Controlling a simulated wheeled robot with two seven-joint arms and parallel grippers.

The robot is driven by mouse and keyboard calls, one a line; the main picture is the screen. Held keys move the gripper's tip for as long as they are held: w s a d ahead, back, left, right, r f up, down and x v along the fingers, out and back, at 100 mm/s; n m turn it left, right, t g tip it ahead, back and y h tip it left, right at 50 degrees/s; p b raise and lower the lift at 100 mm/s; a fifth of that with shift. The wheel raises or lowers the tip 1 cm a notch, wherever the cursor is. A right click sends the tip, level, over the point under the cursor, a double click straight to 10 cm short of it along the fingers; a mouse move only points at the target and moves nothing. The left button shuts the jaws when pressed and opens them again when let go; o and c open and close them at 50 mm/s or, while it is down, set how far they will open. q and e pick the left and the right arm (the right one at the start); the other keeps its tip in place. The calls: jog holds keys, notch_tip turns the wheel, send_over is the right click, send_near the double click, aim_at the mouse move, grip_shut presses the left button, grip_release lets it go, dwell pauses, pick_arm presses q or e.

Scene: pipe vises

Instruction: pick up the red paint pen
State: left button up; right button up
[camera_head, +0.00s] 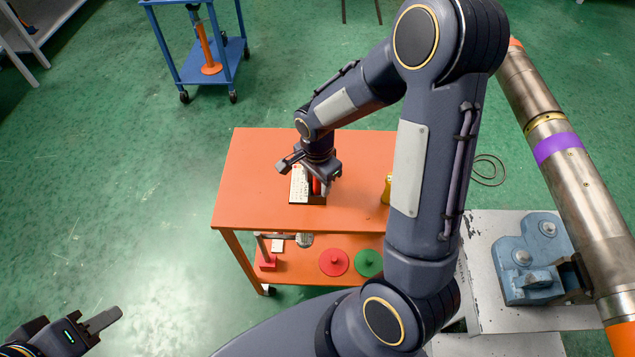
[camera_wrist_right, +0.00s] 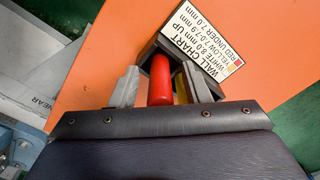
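The red paint pen (camera_wrist_right: 160,80) stands in a dark holder (camera_wrist_right: 178,50) on the orange cart; a bit of its red also shows in the head view (camera_head: 316,187). My right gripper (camera_wrist_right: 160,86) is open, with one finger on either side of the red pen and small gaps showing between. A yellow pen (camera_wrist_right: 181,90) is partly hidden beside the red one, near the right finger. My left gripper (camera_head: 103,320) is at the bottom left of the head view, away from the cart; only one finger shows clearly.
A blue vise (camera_head: 530,258) and large pipe (camera_head: 560,150) are to the right. A blue cart (camera_head: 190,70) stands behind.

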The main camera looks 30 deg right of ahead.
grip_shut()
